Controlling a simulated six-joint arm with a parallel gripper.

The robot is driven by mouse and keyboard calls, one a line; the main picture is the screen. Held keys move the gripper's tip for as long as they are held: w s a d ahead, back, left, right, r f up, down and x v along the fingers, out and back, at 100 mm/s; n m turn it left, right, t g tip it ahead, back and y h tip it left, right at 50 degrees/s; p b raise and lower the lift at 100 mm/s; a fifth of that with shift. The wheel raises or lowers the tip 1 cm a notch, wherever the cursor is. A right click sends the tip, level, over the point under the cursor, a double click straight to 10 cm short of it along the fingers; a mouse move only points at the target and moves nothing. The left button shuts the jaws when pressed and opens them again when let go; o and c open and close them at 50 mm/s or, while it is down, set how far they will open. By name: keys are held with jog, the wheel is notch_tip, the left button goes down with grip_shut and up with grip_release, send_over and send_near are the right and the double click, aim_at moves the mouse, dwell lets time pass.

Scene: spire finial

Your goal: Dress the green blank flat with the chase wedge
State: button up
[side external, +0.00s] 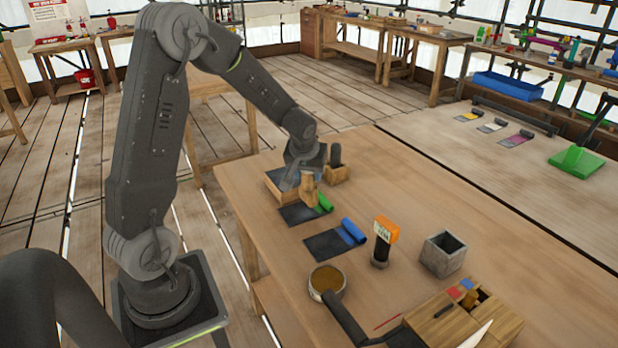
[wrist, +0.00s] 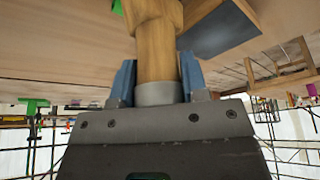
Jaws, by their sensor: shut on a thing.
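My gripper (side external: 305,170) is shut on a wooden tool (side external: 308,191), likely the chase wedge. In the wrist view my gripper (wrist: 156,80) has blue fingers on either side of the tool's round handle (wrist: 155,58), with a grey collar at its base. The tool's wider wooden head points away from my gripper. The green blank (side external: 325,203) is a rolled green piece at the right end of a dark sheet (side external: 298,215), just to the right of and below the tool. A green bit shows at the wrist view's top edge (wrist: 117,6). I cannot tell whether the tool touches anything.
An open wooden tray (side external: 288,196) lies behind the tool, beside a wooden block with a dark upright piece (side external: 336,157). A blue roll (side external: 353,231) on a dark sheet, an orange-topped post (side external: 386,230), a grey box (side external: 443,254) and a round pot (side external: 327,283) stand nearer.

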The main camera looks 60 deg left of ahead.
aim_at(309, 185)
dwell(0.3)
notch_tip(309, 185, down, 4)
jog(key=shift+f, duration=0.25)
jog(key=shift+r, duration=0.1)
dwell(0.4)
jog(key=shift+r, duration=2.1)
